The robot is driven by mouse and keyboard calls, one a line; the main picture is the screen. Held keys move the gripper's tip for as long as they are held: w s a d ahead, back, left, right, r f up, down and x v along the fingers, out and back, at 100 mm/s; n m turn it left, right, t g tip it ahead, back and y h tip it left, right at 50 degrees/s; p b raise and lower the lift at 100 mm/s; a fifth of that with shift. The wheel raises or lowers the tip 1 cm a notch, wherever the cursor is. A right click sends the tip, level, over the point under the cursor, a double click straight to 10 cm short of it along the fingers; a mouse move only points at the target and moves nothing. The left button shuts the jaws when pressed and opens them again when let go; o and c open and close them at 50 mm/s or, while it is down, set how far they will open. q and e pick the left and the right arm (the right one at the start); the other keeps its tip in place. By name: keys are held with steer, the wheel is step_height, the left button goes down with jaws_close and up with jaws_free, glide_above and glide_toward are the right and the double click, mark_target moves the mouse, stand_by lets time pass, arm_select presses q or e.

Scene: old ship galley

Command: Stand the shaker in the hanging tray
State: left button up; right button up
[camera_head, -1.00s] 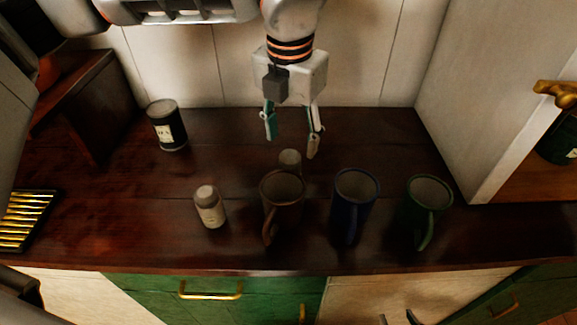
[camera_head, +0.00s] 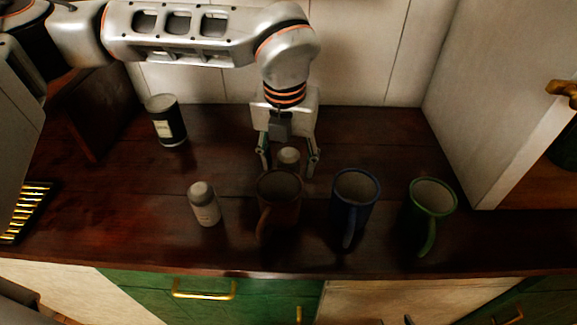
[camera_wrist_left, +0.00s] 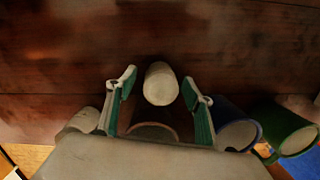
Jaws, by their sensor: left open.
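A small pale-topped shaker (camera_head: 289,158) stands upright behind the brown mug (camera_head: 279,190), which hides its lower part. My left gripper (camera_head: 288,166) reaches down from above, open, with one finger on each side of this shaker. In the left wrist view the shaker's pale round top (camera_wrist_left: 161,84) lies between the two fingers, with a gap on both sides. A second pale shaker (camera_head: 204,204) with a label stands upright left of the brown mug. I cannot see a hanging tray. My right gripper is not in view.
A blue mug (camera_head: 354,205) and a green mug (camera_head: 429,213) stand right of the brown mug. A dark labelled tin (camera_head: 167,121) stands at the back left. A white panel (camera_head: 480,100) bounds the right. The counter (camera_head: 385,140) is clear at the back right.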

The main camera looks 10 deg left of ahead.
arm_select(q)
steer(key=shift+w+f, duration=0.1)
steer(key=shift+f, duration=0.5)
steer(key=shift+r, duration=0.1)
steer(key=c, duration=1.4)
steer(key=shift+o, duration=0.2)
step_height(320, 180, up, 10)
steer(key=shift+f+p, duration=0.1)
steer(key=shift+p, duration=0.25)
